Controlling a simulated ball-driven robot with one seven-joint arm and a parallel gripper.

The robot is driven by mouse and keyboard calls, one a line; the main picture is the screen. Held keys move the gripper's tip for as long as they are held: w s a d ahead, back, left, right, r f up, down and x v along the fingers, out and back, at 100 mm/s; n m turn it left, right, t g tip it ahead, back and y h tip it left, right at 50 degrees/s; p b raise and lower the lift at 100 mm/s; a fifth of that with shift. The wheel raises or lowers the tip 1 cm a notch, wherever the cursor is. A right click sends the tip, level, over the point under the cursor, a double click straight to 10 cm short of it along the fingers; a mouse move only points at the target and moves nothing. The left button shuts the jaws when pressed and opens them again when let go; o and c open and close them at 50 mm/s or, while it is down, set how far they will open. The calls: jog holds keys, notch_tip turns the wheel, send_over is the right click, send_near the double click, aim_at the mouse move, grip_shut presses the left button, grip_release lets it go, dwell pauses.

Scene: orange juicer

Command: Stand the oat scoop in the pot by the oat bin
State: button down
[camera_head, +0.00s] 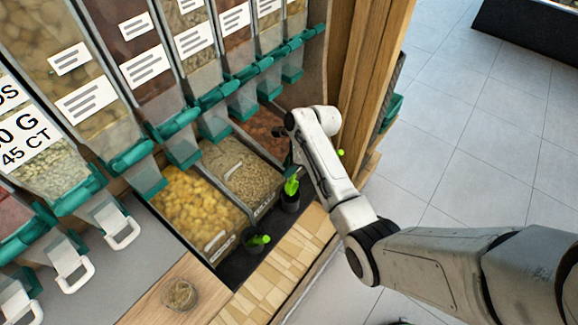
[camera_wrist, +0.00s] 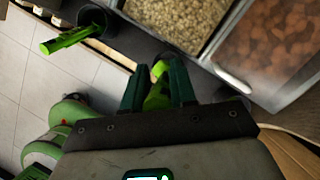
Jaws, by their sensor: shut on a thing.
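In the wrist view my gripper (camera_wrist: 157,76) has its dark teal fingers shut on a bright green scoop (camera_wrist: 157,97). Its rounded end shows between and just beyond the fingertips; much of the rest is hidden. In the head view my arm largely hides the gripper. A small green bit (camera_head: 340,153) shows beside the arm; I cannot tell whether it belongs to the held scoop. The oat bin (camera_head: 243,173) holds pale flakes and also shows in the wrist view (camera_wrist: 180,20). A black pot (camera_head: 290,201) stands before it with a green scoop (camera_head: 291,185) in it.
That pot also shows at upper left in the wrist view (camera_wrist: 96,20). Another black pot (camera_head: 251,243) with a green handle stands before the yellow-filled bin (camera_head: 192,207). A brown-filled bin (camera_head: 264,133) lies beyond the oats. Dispensers hang above; a wooden post (camera_head: 362,80) stands at right.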

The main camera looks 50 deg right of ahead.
aim_at(289, 183)
jog(key=shift+f+b, duration=2.35)
jog(key=shift+f, duration=2.35)
grip_release()
notch_tip(289, 183, up, 7)
jog(key=p, duration=0.7)
jog(key=shift+p, duration=0.4)
